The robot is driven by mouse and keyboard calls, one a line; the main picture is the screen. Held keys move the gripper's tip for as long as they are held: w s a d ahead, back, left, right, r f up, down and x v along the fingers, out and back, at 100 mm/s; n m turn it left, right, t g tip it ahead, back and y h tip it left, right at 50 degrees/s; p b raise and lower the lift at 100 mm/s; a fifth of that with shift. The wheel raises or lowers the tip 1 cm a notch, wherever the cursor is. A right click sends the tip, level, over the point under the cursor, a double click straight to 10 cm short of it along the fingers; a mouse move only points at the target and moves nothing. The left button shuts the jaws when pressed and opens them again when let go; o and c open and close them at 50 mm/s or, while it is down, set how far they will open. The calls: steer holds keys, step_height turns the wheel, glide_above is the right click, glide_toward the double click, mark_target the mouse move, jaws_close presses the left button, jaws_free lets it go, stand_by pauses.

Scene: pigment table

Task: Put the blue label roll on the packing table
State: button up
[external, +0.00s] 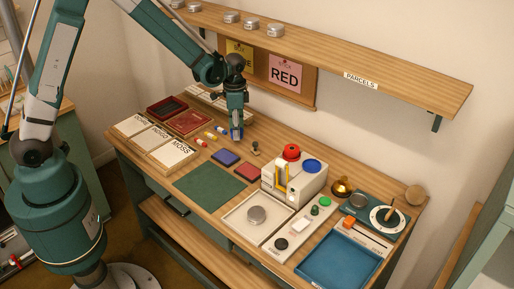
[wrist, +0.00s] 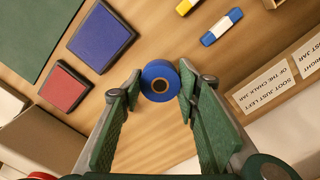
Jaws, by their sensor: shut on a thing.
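The blue label roll (wrist: 149,74) is a short blue ring with a tan core, held between the two green fingertips of my gripper (wrist: 161,84) in the wrist view. In the external view my gripper (external: 236,121) points down over the back middle of the wooden table (external: 268,141), with the blue roll (external: 236,134) at its tips. The roll is at or just above the tabletop; I cannot tell which. I cannot tell which surface is the packing table; no label shows it.
Blue (external: 226,157) and red (external: 247,171) pads and a green mat (external: 209,188) lie near my gripper. A small stamp (external: 255,149) stands to its right. Crayon-like sticks (external: 210,135) lie to its left. A white machine (external: 294,178) and blue tray (external: 338,262) are further right. A shelf labelled PARCELS (external: 361,80) overhangs the back.

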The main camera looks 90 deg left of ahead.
steer(key=shift+w+a+f+b, duration=0.15)
steer(key=shift+f+b, duration=0.4)
steer(key=shift+f, duration=1.2)
steer(key=shift+f, duration=0.2)
steer(key=o, duration=0.9)
steer(key=shift+o, duration=0.2)
steer(key=shift+r, duration=0.2)
steer(key=shift+r+p, duration=0.45)
steer(key=shift+r, duration=3.35)
